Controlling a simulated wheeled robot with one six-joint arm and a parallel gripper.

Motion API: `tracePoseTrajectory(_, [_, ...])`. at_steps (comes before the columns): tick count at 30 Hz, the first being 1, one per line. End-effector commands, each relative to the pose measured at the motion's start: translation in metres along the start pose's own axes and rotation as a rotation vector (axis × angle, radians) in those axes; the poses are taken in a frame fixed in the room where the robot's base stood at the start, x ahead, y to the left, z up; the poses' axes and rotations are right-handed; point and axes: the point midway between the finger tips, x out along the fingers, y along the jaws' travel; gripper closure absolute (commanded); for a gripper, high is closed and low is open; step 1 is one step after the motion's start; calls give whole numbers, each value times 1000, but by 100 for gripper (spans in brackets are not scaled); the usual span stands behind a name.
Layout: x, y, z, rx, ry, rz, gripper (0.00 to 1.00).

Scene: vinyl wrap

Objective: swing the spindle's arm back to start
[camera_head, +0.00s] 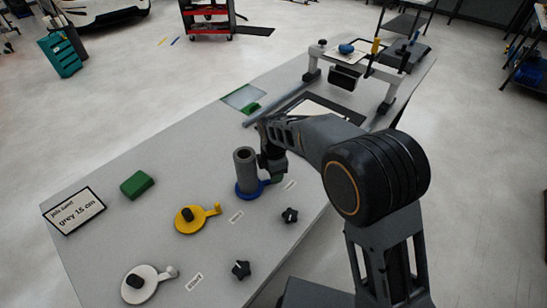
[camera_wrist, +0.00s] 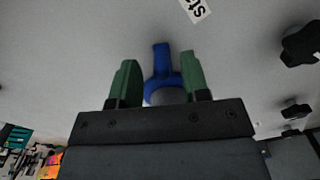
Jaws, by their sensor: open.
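The blue spindle (camera_head: 243,193) stands on the table with an upright grey roll (camera_head: 245,165) on it. Its blue arm (camera_wrist: 161,58) shows in the wrist view, sticking out from a blue ring between my fingers. My gripper (camera_wrist: 160,78) has green fingertips, open, one on each side of the blue arm with a small gap visible. In the head view my gripper (camera_head: 276,178) is low beside the roll's right side and hides much of the blue arm. A white label (camera_wrist: 196,8) with partly cut-off lettering lies beyond the arm.
A yellow spindle (camera_head: 187,222) and a white spindle (camera_head: 143,288) stand nearer the front. Black knobs (camera_head: 290,215) (camera_head: 241,269) lie along the right edge. A green block (camera_head: 137,184), a sign (camera_head: 75,211) reading "grey 15 cm" and a gantry frame (camera_head: 345,65) are also on the table.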

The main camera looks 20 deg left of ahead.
Motion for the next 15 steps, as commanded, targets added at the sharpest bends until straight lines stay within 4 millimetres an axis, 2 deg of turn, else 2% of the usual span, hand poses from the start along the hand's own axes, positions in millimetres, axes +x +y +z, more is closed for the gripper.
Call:
tracePoseTrajectory(9, [-65, 1, 0, 0, 0, 5, 58])
tracePoseTrajectory(15, [-99, 0, 0, 0, 0, 5, 58])
